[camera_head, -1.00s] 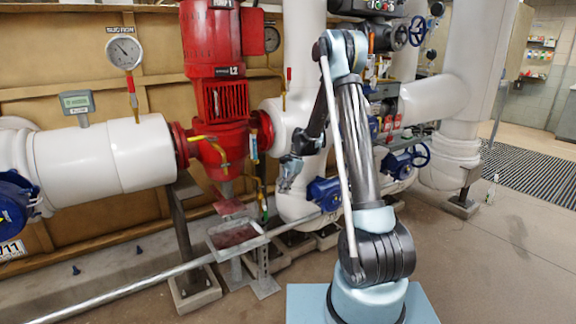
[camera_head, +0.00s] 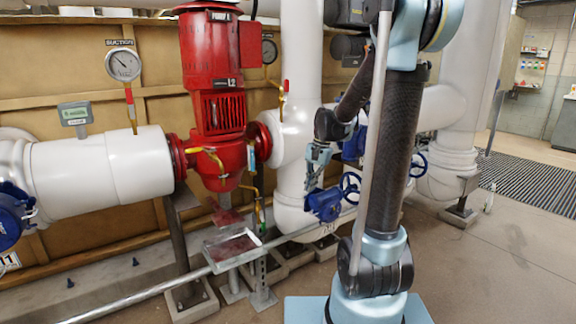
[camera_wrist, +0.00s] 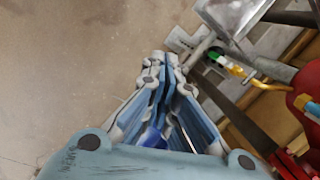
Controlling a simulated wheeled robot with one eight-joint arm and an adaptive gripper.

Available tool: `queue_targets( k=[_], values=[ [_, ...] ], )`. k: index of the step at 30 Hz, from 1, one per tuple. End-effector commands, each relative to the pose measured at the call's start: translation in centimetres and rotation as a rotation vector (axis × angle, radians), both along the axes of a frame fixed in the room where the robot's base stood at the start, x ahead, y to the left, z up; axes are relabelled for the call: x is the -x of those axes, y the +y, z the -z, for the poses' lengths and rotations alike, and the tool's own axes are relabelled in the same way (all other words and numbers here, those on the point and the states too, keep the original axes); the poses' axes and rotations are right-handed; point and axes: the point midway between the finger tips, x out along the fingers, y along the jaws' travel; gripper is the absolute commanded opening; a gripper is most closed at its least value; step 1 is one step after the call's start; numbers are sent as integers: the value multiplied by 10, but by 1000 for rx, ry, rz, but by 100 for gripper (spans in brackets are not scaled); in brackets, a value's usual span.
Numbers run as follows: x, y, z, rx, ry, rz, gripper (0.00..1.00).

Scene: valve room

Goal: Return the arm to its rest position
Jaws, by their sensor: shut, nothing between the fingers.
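My gripper (camera_head: 315,175) hangs from my arm, pointing down, in front of the white vertical pipe (camera_head: 299,80) in the head view. It is just above the blue valve (camera_head: 324,204) as seen in the picture; whether it touches the valve cannot be told. In the wrist view my gripper (camera_wrist: 162,62) has its fingertips together with nothing between them. A bit of blue shows through the gap between the finger linkages.
A red pump (camera_head: 216,90) stands left of my gripper, with a metal tray (camera_head: 232,248) below it. A thick white pipe (camera_head: 458,110) stands to the right. Open floor (camera_head: 500,250) lies at the front right.

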Motion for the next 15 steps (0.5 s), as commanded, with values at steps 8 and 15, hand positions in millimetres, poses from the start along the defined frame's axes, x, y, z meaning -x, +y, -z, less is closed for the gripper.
queue_targets(
  k=[8, 15],
  values=[
    [59, -27, -14, 37, -66, -100, 0],
    [107, -48, -16, 76, -118, -190, 0]
  ],
)
